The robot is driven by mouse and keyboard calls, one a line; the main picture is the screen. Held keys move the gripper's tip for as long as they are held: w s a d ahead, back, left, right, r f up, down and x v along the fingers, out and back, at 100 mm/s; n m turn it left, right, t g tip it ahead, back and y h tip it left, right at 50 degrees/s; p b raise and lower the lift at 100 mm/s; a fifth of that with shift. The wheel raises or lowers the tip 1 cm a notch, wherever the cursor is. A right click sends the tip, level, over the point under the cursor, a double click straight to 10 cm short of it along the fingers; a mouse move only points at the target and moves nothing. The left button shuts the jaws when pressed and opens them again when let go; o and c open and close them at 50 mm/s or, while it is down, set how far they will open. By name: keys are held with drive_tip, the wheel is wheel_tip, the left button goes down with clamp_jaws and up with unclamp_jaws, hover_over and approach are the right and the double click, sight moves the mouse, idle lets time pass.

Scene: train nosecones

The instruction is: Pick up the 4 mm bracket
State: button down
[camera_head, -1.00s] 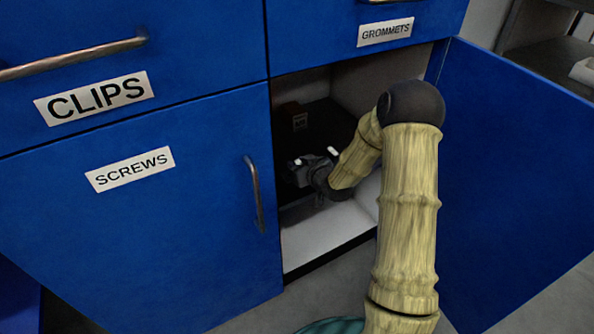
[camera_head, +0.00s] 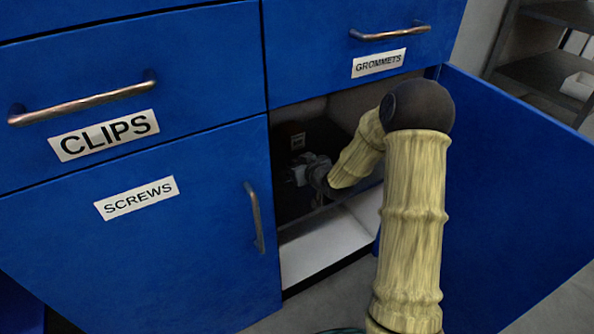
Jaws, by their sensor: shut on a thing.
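My gripper (camera_head: 303,172) reaches into the open compartment below the drawer labelled GROMMETS. It is dark and small in the picture, and what lies between its fingers cannot be made out. No bracket can be told apart; it may be hidden by my gripper or the shadow. The compartment's white floor (camera_head: 325,240) is bare at the front.
The open blue door (camera_head: 510,190) stands to the right of my arm. The shut SCREWS door (camera_head: 150,240) borders the compartment on the left. The CLIPS drawer (camera_head: 200,110) and GROMMETS drawer (camera_head: 330,60) are shut above. A dark shelf (camera_head: 555,72) stands at the back right.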

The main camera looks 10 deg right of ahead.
drive_tip(key=shift+r, duration=0.85)
drive_tip(key=shift+s+f, duration=0.1)
drive_tip(key=shift+f, duration=0.05)
